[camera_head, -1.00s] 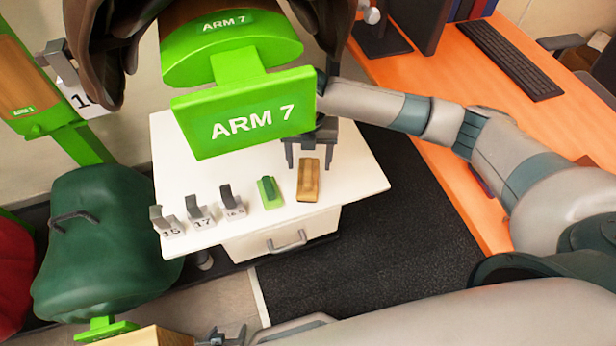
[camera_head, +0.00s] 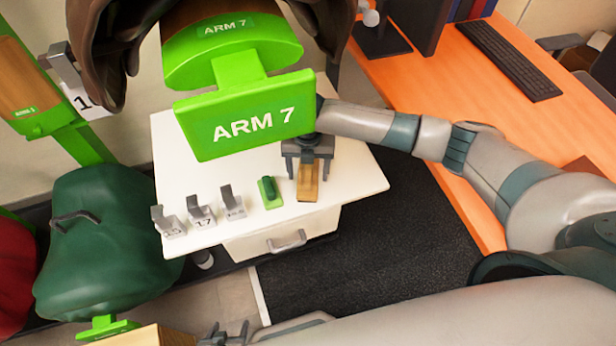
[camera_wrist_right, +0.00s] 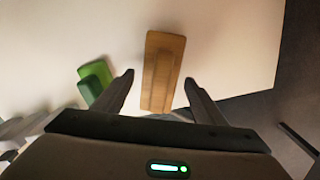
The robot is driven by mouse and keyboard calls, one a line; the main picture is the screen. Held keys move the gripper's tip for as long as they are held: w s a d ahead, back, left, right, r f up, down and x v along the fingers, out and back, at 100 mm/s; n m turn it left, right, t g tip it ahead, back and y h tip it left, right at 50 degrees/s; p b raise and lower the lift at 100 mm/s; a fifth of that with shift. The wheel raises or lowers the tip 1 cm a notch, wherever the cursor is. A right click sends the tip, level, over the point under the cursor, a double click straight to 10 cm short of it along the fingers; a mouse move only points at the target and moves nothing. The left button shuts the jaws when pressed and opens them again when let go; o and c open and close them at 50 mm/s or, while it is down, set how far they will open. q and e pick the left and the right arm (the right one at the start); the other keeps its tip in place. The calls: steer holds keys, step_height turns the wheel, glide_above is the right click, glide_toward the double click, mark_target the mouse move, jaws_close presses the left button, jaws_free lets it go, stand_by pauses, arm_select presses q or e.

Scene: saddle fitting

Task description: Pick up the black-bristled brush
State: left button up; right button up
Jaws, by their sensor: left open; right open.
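A wooden-backed brush (camera_head: 307,190) lies on the white cabinet top. Its bristles are not visible, so I cannot tell their colour. It also shows in the right wrist view (camera_wrist_right: 163,60), its near end between my fingers. My right gripper (camera_head: 308,176) is open over the brush's far part, one finger on each side. In the right wrist view its fingers (camera_wrist_right: 158,78) stand apart from the brush, with a gap on both sides. A smaller green block with a darker green top (camera_head: 269,191) lies just left of the brush. My left gripper (camera_head: 222,336) is open at the bottom edge, mostly cut off.
Several grey numbered clips (camera_head: 200,212) stand left on the white cabinet (camera_head: 345,180). A green "ARM 7" sign (camera_head: 250,115) hangs low above the cabinet's back. A green saddle-like form (camera_head: 105,240) stands at left. An orange desk (camera_head: 455,100) is at right.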

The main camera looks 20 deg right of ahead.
steer(key=shift+f, duration=1.2)
steer(key=c, duration=1.3)
steer(key=shift+o, duration=0.2)
steer(key=shift+r, duration=0.15)
steer(key=shift+r, duration=0.45)
steer(key=r, duration=0.3)
steer(key=shift+s+d+r+b, duration=0.1)
steer(key=shift+s+d+b, duration=0.1)
steer(key=shift+d+b, duration=0.1)
steer(key=s+d+r, duration=0.6)
steer(key=s, duration=0.2)
steer(key=shift+s+d+r+b, duration=0.3)
steer(key=shift+d+r+b, duration=0.05)
steer(key=shift+d, duration=0.05)
